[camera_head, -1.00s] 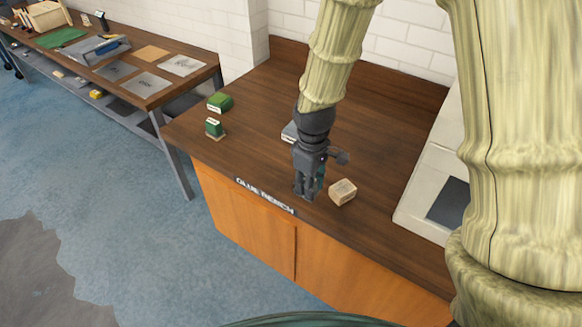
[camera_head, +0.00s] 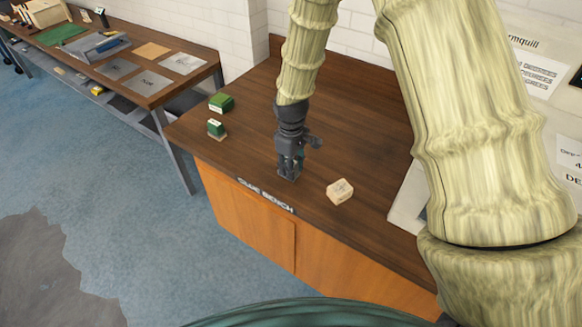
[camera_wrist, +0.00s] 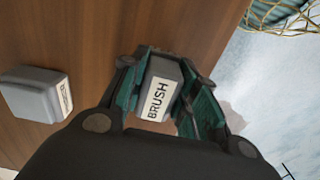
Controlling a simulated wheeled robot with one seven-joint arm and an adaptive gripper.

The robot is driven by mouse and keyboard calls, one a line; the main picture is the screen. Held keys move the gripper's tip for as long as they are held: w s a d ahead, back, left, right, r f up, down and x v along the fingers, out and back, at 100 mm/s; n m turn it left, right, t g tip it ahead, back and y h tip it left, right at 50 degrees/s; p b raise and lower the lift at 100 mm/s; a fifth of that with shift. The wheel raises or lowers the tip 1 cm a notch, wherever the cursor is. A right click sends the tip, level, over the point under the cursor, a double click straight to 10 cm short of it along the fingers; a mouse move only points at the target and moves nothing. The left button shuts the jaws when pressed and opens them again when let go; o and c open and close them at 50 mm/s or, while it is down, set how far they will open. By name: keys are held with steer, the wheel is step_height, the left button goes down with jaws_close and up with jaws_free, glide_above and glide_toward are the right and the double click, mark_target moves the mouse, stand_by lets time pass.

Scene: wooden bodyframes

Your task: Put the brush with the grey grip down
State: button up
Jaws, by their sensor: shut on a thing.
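My gripper (camera_head: 288,174) points down over the dark wooden glue bench (camera_head: 370,122), near its front edge. In the wrist view my gripper (camera_wrist: 166,98) is shut on the brush with the grey grip (camera_wrist: 166,69), whose white label reads BRUSH. In the head view the fingers mostly hide the brush. It is low over the bench top; I cannot tell whether it touches the wood.
Another grey labelled block (camera_wrist: 30,92) stands on the bench in the wrist view. A beige labelled block (camera_head: 340,191) is right of my gripper. Two green blocks, one farther (camera_head: 221,103) and one nearer (camera_head: 216,128), stand left. Bare wood lies between.

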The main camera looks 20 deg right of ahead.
steer(key=shift+f, duration=0.8)
steer(key=shift+f, duration=0.15)
steer(key=o, duration=0.9)
steer(key=shift+r+b, duration=1.95)
steer(key=shift+r, duration=4.2)
